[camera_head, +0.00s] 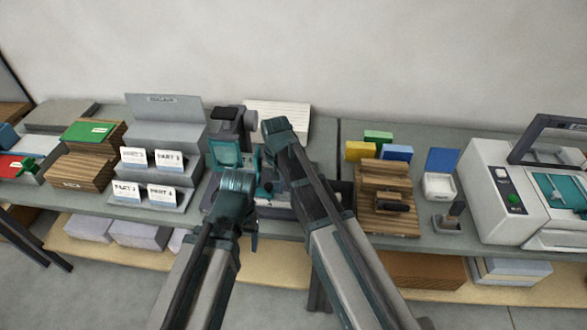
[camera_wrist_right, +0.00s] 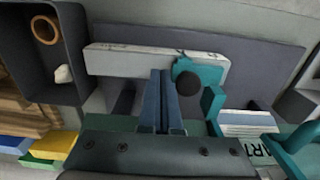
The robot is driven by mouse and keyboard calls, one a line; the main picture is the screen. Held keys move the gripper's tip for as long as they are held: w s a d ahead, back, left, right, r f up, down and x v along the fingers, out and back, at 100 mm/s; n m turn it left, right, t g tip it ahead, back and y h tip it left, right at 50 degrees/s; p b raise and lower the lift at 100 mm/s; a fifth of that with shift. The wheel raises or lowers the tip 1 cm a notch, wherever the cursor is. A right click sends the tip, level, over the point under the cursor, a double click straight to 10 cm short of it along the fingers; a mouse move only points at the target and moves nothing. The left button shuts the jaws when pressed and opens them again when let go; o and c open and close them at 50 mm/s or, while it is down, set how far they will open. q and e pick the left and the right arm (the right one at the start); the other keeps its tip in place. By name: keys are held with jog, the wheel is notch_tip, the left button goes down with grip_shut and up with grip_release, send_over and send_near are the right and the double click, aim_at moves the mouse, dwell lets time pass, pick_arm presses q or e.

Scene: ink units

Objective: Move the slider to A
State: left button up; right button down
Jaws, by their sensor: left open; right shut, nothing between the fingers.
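A teal slider (camera_wrist_right: 205,72) with a dark round knob (camera_wrist_right: 187,83) sits at a pale bar (camera_wrist_right: 130,60) on a grey unit in the right wrist view. Faint marks show on the bar, but I cannot read a letter A. My right gripper (camera_wrist_right: 161,80) is shut and empty, its fingertips over the bar just left of the knob. I cannot tell whether they touch the slider. In the head view my right arm (camera_head: 278,130) covers much of the unit. My left gripper (camera_head: 240,190) is open in front of the unit, its fingertips partly hidden.
A stepped card holder (camera_head: 165,135) stands left of my arms, with wooden blocks (camera_head: 80,172) beyond it. A wooden block with a dark handle (camera_head: 385,205) and a white machine (camera_head: 490,190) stand to the right. A dark tray (camera_wrist_right: 45,50) borders the unit in the wrist view.

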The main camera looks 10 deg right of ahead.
jog(key=shift+s+d, duration=0.2)
jog(key=shift+d, duration=0.35)
notch_tip(320, 180, up, 7)
jog(key=p, duration=0.7)
